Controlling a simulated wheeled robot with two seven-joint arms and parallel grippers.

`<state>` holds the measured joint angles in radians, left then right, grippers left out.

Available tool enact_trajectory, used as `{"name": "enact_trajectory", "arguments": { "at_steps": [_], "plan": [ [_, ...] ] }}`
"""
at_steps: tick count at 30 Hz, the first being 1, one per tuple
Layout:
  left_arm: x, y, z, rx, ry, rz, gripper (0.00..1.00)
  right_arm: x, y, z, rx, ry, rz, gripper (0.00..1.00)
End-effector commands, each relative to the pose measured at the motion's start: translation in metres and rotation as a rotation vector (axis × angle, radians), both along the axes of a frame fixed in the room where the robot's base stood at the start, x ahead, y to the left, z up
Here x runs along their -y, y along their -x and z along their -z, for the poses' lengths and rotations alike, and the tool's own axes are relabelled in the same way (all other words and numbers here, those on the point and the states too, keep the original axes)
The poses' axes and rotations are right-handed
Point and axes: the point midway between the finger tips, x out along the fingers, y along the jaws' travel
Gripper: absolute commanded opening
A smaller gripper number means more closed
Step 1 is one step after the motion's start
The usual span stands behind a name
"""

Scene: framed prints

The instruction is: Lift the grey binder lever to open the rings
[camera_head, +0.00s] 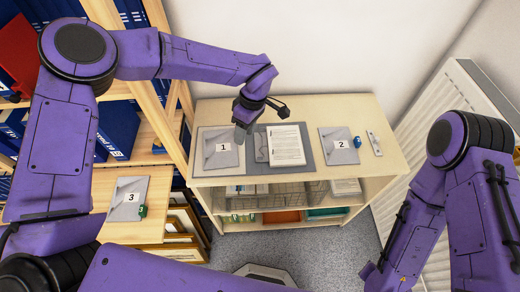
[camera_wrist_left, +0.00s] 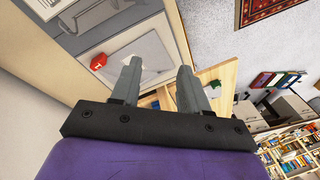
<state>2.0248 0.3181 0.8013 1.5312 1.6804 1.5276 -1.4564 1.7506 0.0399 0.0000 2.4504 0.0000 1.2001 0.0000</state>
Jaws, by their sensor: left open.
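An open grey binder (camera_head: 256,170) lies on the light wooden cabinet top in the head view. A stack of printed white pages (camera_head: 287,145) covers its right part. A lighter grey strip (camera_head: 261,148) shows left of the pages; the lever and rings are too small to make out. My left gripper (camera_head: 241,131) hangs over the binder's left side, beside the grey sleeve marked 1 (camera_head: 221,148). In the left wrist view its two grey fingers (camera_wrist_left: 157,78) are apart with nothing between them. My right arm shows at the right, but its gripper is out of view.
A sleeve marked 3 (camera_head: 129,198) lies on the left wooden shelf. A radiator (camera_head: 455,110) stands right of the cabinet (camera_head: 385,155). Bare cabinet top shows behind the binder.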

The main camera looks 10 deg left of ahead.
Motion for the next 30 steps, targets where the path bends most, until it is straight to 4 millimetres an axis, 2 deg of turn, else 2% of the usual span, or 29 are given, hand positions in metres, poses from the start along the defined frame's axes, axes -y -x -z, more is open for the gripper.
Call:
{"name": "enact_trajectory", "arguments": {
  "at_steps": [1,3,6,8,11,14,21,24,30],
  "plan": [
    [0.011,0.013,0.015,-0.006,0.076,0.263,0.45,0.000,0.000,-0.001,0.000,0.000,0.000,0.43],
    [0.028,0.022,0.031,0.010,0.169,0.589,0.45,0.000,0.000,0.002,0.000,0.000,0.000,0.43],
    [0.043,0.015,0.034,0.060,0.237,0.865,0.45,0.000,0.000,0.002,-0.001,-0.001,0.000,0.43],
    [0.047,0.011,0.035,0.075,0.249,0.947,0.45,0.000,0.000,0.002,-0.001,-0.001,0.000,0.43],
    [0.047,0.011,0.040,0.071,0.252,0.988,0.45,0.000,0.000,-0.001,0.000,0.000,0.000,0.43],
    [0.047,0.012,0.056,0.067,0.251,0.988,0.45,0.000,0.000,-0.006,0.000,0.000,0.000,0.43],
    [0.047,0.012,0.109,0.068,0.250,0.985,0.45,0.000,0.000,-0.023,0.000,0.000,0.000,0.43],
    [0.047,0.011,0.125,0.069,0.250,0.984,0.45,0.000,0.000,-0.027,0.000,0.000,0.000,0.43],
    [0.046,0.011,0.140,0.071,0.248,0.982,0.45,0.000,0.000,-0.028,0.000,0.000,0.000,0.43]
  ]
}}
